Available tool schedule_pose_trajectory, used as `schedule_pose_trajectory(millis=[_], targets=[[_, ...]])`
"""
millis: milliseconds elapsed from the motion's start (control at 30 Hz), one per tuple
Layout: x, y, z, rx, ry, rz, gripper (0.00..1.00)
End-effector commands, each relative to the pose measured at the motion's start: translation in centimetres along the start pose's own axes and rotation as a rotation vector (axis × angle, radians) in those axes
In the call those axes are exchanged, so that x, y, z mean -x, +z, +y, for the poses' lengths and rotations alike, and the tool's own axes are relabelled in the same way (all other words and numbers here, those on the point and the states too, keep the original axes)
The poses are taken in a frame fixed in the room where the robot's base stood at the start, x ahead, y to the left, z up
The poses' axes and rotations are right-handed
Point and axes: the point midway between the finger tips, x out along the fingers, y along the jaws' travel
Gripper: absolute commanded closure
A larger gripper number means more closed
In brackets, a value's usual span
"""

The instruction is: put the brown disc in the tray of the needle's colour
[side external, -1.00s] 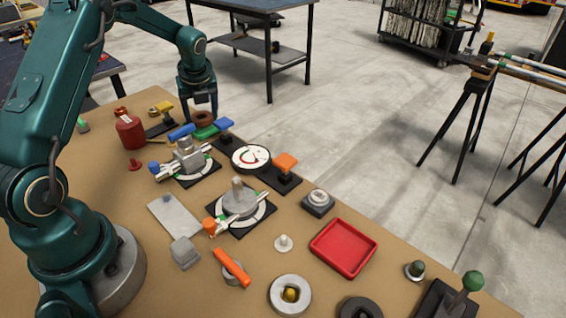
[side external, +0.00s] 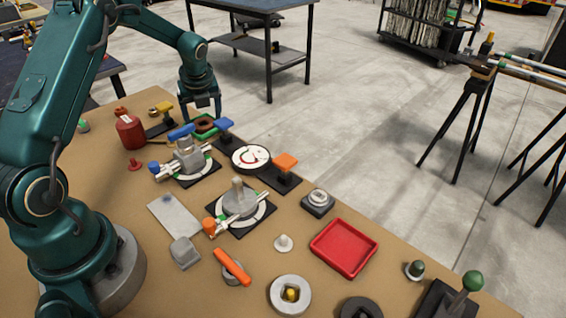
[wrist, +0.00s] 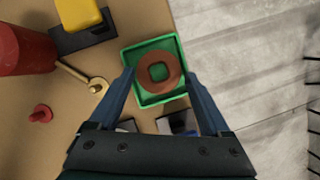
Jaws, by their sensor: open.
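The brown disc (side external: 205,123) is a ring lying flat inside the green tray (side external: 207,135) at the far edge of the bench. In the wrist view the disc (wrist: 174,74) lies within the tray walls (wrist: 147,98), and green floor shows through its hole. My gripper (side external: 205,116) is open just above, one finger on each side of the disc and apart from it. The red tray (side external: 343,248) is empty at the right front. A round white dial (side external: 250,158) carries a red curved mark; I cannot clearly tell its needle.
A red canister (side external: 130,132) stands left of the green tray. A blue-topped lever (side external: 181,131) and another blue-topped block (side external: 224,125) are close to my gripper. An orange-topped block (side external: 285,163) is beside the dial.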

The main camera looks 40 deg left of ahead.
Motion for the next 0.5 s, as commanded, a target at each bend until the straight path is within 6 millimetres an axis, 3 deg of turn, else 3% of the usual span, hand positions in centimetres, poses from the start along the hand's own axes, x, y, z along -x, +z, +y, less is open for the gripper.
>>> schedule_pose_trajectory(millis=[167,500], targets=[[0.5,0.1,0.5,0.000,0.016,0.009,0.02],[7.3,0.4,0.2,-0.001,0.006,0.002,0.02]])
